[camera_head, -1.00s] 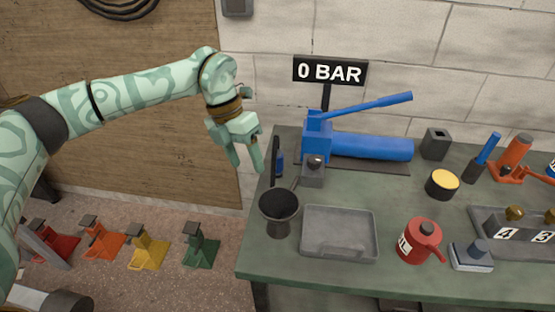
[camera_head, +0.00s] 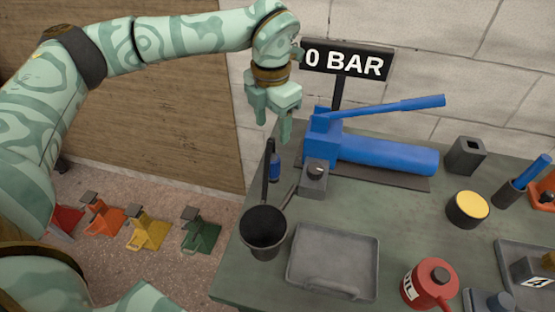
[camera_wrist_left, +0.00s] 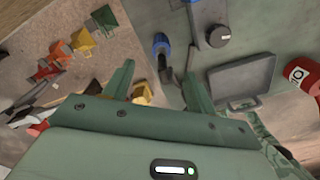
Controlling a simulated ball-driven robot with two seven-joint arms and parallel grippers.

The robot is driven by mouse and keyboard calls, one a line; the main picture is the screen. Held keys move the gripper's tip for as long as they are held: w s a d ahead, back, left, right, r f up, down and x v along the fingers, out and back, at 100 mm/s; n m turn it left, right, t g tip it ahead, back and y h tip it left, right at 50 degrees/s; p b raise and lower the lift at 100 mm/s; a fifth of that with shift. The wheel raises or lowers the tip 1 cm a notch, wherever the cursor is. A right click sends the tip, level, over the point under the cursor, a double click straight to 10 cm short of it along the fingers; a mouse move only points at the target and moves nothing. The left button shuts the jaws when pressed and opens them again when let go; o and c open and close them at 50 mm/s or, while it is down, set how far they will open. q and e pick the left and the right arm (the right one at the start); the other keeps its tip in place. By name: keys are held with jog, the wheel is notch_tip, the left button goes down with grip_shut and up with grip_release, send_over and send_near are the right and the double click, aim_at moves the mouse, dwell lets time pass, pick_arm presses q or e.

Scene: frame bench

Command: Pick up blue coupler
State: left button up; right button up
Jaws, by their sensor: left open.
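The blue coupler (camera_head: 275,168) is small and stands at the left back of the green bench, beside a dark upright post and left of the blue pump (camera_head: 385,154). A blue ring-like end of it shows in the left wrist view (camera_wrist_left: 161,42), at the top between my fingers. My left gripper (camera_head: 273,127) is open and empty, with its fingers pointing down. It hangs above the coupler and apart from it. Its two green fingers also show in the left wrist view (camera_wrist_left: 160,70). My right gripper is not in view.
A dark cup (camera_head: 264,240) and a grey tray (camera_head: 330,250) stand in front of the coupler. A grey block with a knob (camera_head: 314,178) is close on its right. The "0 BAR" sign (camera_head: 347,62) rises behind. A red oil can (camera_head: 430,284) stands at front right.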

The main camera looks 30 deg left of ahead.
aim_at(273, 149)
pick_arm(q)
notch_tip(273, 149, down, 8)
jog(key=shift+w+r+b, duration=0.1)
jog(key=shift+b, duration=1)
jog(key=shift+f, duration=0.35)
jog(key=f+b, duration=0.2)
jog(key=f, duration=0.3)
jog(key=shift+s+b, duration=0.25)
jog(key=shift+b, duration=0.15)
jog(key=shift+d+r, duration=0.1)
jog(key=c, duration=1.2)
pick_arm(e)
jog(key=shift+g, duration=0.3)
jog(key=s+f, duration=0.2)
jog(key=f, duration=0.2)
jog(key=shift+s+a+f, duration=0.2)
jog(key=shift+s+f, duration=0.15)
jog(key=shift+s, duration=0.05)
